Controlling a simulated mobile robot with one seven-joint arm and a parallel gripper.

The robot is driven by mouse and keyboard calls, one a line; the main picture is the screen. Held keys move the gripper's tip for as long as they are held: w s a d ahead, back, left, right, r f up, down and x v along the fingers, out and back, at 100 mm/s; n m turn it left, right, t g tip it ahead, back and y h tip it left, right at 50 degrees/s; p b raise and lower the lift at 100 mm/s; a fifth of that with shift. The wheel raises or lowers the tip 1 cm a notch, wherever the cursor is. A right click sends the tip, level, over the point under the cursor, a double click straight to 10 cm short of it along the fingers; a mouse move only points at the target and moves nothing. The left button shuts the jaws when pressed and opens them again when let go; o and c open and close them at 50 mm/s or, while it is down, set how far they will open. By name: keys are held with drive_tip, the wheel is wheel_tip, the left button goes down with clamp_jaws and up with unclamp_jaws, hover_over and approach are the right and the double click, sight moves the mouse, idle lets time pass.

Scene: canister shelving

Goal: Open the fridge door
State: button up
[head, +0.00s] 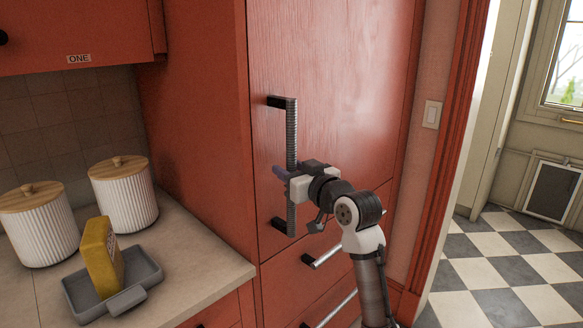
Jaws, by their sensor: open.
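The fridge door (345,85) is a tall red panel, and it is closed, flush with the red cabinet around it. Its long vertical ribbed metal handle (292,128) has black mounts at top and bottom, near the door's left edge. My gripper (283,178) is at the lower half of the handle, with its fingers reaching to the handle's left side. The gripper is open. Part of the handle is hidden behind the gripper, and I cannot tell whether the fingers touch it.
Drawers with a bar handle (328,256) lie below the door. The counter (205,270) at left holds two white canisters (124,200) with wooden lids and a grey tray (140,293) with a yellow sponge-like block (102,258). A doorway with checkered floor (500,262) opens at right.

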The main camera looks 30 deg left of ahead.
clamp_jaws()
drive_tip(key=shift+d, duration=0.1)
idle(0.3)
